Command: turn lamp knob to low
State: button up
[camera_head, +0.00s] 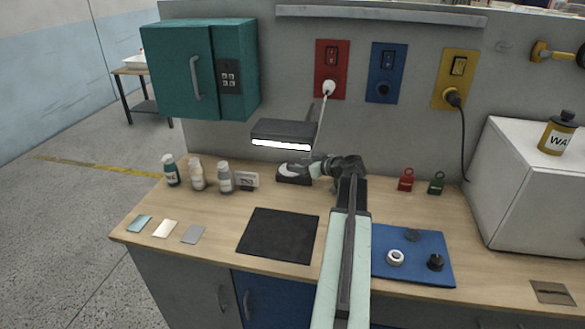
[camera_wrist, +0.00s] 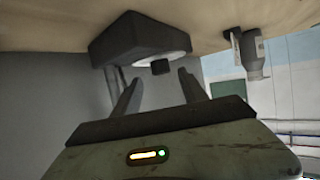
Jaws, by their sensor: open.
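The desk lamp has a dark rectangular head (camera_head: 283,130) with a lit white strip along its lower front. Its dark base (camera_head: 293,174) stands on the bench and also shows in the wrist view (camera_wrist: 128,36), where the bench appears at the top. A white round dial (camera_wrist: 178,62) on the base carries a small black knob (camera_wrist: 160,68). My gripper (camera_head: 314,168) is at the right side of the lamp base. In the wrist view my gripper (camera_wrist: 159,77) is open, with the knob showing between its fingertips. Contact and knob setting cannot be told.
Several bottles (camera_head: 197,175) and a small sign (camera_head: 246,181) stand left of the lamp. A black mat (camera_head: 278,251) and a blue board (camera_head: 420,272) with round parts lie in front. A teal cabinet (camera_head: 178,70) hangs at the left. A white box (camera_head: 525,200) stands at the right.

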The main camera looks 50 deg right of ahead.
jog(key=b+x, duration=0.1)
jog(key=x, duration=0.3)
jog(key=shift+a, duration=0.1)
grip_shut()
jog(key=shift+s+a+m+h, duration=0.1)
jog(key=shift+a+m+h, duration=0.3)
jog(key=shift+m+h, duration=0.25)
jog(key=shift+m+g+h, duration=0.4)
jog(key=shift+m+h, duration=0.55)
jog(key=shift+h, duration=0.3)
jog(key=shift+d+m+h, duration=0.15)
jog(key=shift+m+h, duration=0.15)
grip_release()
